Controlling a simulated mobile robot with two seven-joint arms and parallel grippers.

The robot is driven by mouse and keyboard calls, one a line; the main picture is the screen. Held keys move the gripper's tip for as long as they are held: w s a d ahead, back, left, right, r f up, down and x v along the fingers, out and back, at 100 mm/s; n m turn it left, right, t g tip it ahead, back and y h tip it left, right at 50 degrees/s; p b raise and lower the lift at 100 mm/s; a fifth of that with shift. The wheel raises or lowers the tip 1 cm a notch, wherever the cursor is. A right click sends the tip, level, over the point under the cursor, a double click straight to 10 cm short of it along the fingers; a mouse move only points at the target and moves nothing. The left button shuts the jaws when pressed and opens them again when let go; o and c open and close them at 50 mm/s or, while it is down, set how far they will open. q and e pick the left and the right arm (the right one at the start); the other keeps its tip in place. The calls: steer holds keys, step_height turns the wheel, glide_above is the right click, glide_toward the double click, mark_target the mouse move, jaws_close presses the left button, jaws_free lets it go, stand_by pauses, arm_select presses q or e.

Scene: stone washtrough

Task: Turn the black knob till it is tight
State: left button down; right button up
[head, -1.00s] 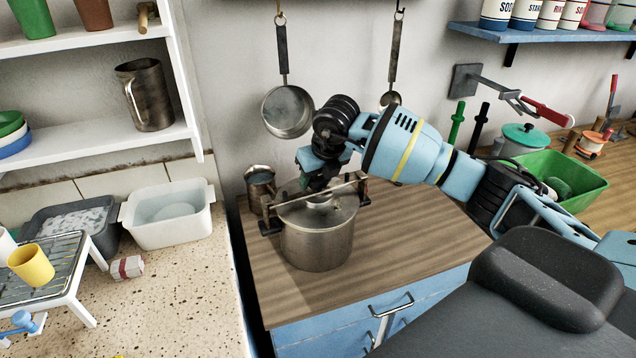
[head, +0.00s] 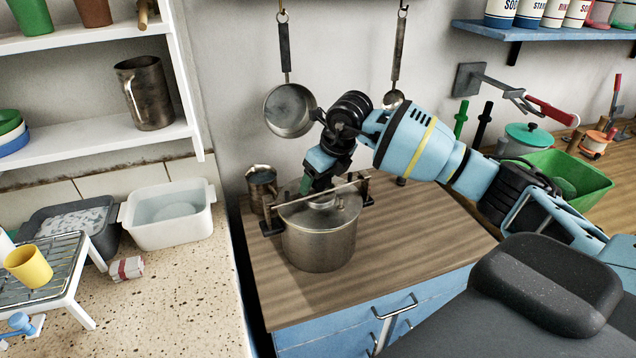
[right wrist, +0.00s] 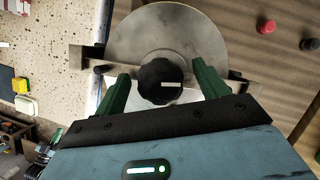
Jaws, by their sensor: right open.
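A steel pot (head: 318,245) with a flat lid stands on the wooden counter. A metal bar (head: 352,185) lies across its lid. The black knob (right wrist: 160,83), lobed and with a white mark pointing right, sits over the middle of the lid and bar in the right wrist view. My right gripper (right wrist: 161,74) is open, one green finger on each side of the knob, with gaps visible to both. In the head view my right gripper (head: 320,190) is above the lid and hides the knob. My left gripper is out of view.
A dented mug (head: 261,188) stands close behind the pot to the left. A pan (head: 290,110) and a ladle hang on the wall behind. A green basin (head: 565,180) stands to the right. The counter in front and right of the pot is clear.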

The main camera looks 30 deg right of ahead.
steer(key=n, duration=0.1)
steer(key=n+y+b, duration=0.1)
steer(key=n, duration=0.2)
steer(key=shift+f+g+y, duration=0.25)
steer(key=shift+g+y, duration=0.05)
steer(key=n+g+y+b, duration=0.1)
steer(key=n, duration=0.3)
steer(key=shift+b, duration=0.4)
steer(key=n+g+b, duration=0.1)
steer(key=n, duration=0.2)
steer(key=shift+y, duration=0.4)
steer(key=shift+r+n+g+b, duration=0.2)
steer(key=shift+n+g+b, duration=0.1)
steer(key=shift+n, duration=0.5)
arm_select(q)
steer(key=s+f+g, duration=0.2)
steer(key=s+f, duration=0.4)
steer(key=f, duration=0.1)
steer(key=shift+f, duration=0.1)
arm_select(e)
steer(key=shift+c, duration=0.3)
steer(key=c, duration=0.7)
steer(key=shift+c, duration=0.2)
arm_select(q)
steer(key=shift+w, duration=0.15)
